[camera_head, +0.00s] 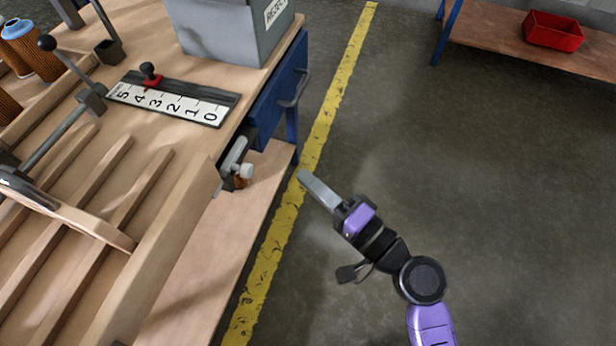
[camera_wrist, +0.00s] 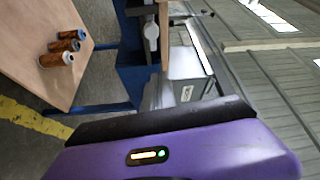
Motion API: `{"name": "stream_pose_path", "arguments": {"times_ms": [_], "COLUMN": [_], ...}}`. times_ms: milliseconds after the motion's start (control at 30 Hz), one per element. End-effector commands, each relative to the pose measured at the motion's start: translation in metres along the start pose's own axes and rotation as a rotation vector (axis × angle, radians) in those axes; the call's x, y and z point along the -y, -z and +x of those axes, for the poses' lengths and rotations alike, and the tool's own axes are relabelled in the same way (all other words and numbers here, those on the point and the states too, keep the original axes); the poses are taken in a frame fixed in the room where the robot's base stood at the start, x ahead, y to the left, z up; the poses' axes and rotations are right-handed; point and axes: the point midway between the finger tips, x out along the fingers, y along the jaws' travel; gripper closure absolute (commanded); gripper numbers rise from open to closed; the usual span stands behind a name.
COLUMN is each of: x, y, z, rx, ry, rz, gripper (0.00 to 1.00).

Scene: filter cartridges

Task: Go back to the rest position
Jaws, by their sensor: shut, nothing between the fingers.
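My gripper (camera_head: 306,179) is shut and empty in the head view. It hangs over the floor to the right of the workbench, near the yellow line, and touches nothing that I can see. My purple and black arm reaches up to it from the bottom of the picture.
The workbench (camera_head: 215,215) with wooden slats, a number scale (camera_head: 170,103) and a grey reject bin (camera_head: 232,30) stands at left. Several cartridges (camera_wrist: 63,47) lie on a wooden surface in the wrist view. A red bin (camera_head: 553,31) sits on a far bench. The floor at right is clear.

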Motion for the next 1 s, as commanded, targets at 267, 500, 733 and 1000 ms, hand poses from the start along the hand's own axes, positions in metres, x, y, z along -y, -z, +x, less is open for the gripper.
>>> {"name": "stream_pose_path", "arguments": {"times_ms": [267, 500, 733, 1000], "x": [0.000, -0.001, -0.018, -0.016], "y": [0.000, 0.023, 0.049, 0.045], "z": [0.000, 0.000, -0.055, -0.170], "rx": [0.000, -0.091, -0.288, -0.444], "ry": [0.000, -0.034, -0.206, -0.449], "rz": [0.000, -0.100, -0.414, -0.840], "gripper": [1.00, 1.00, 1.00, 1.00]}}
